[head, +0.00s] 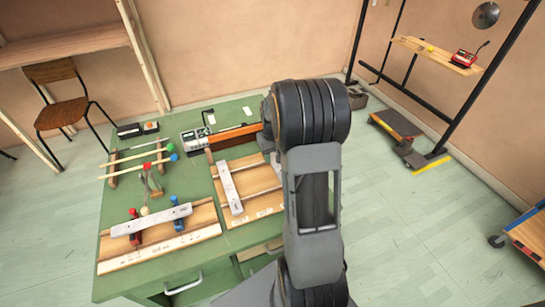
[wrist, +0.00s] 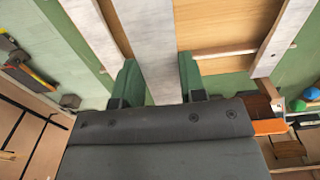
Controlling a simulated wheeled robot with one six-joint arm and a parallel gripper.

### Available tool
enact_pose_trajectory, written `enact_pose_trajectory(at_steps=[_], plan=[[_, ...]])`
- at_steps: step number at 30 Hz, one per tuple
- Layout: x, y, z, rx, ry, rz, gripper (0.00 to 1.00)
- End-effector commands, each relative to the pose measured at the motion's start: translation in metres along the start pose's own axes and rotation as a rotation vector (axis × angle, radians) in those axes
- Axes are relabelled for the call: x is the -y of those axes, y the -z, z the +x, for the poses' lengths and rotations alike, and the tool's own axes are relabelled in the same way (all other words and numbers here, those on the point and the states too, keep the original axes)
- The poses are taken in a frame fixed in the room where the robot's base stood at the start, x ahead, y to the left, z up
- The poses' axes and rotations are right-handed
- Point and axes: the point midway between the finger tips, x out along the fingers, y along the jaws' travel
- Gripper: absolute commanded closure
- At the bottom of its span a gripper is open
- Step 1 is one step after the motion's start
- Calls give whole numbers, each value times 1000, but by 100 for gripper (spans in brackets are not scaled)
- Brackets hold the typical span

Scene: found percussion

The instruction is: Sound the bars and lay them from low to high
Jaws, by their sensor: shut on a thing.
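My gripper (wrist: 157,85) is shut on a pale grey bar (wrist: 148,40), with green pads on both sides of it; the bar is above a wooden tray (wrist: 225,30). A silver bar (head: 230,188) lies on the tray at the table's middle. Another silver bar (head: 152,220) lies across the front-left tray (head: 180,240), over red and blue supports.
The green table (head: 120,215) also carries a small meter-like device (head: 195,138) and a long orange piece (head: 235,137) at the back. A chair (head: 58,95) stands at back left. A rack with a shelf (head: 440,55) stands at right.

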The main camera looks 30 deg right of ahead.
Motion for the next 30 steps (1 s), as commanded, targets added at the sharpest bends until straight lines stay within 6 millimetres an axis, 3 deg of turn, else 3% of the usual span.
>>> enact_pose_trajectory(at_steps=[17,30], plan=[[0,0,5,0,0,-2,92],[0,0,43,0,0,-2,92]])
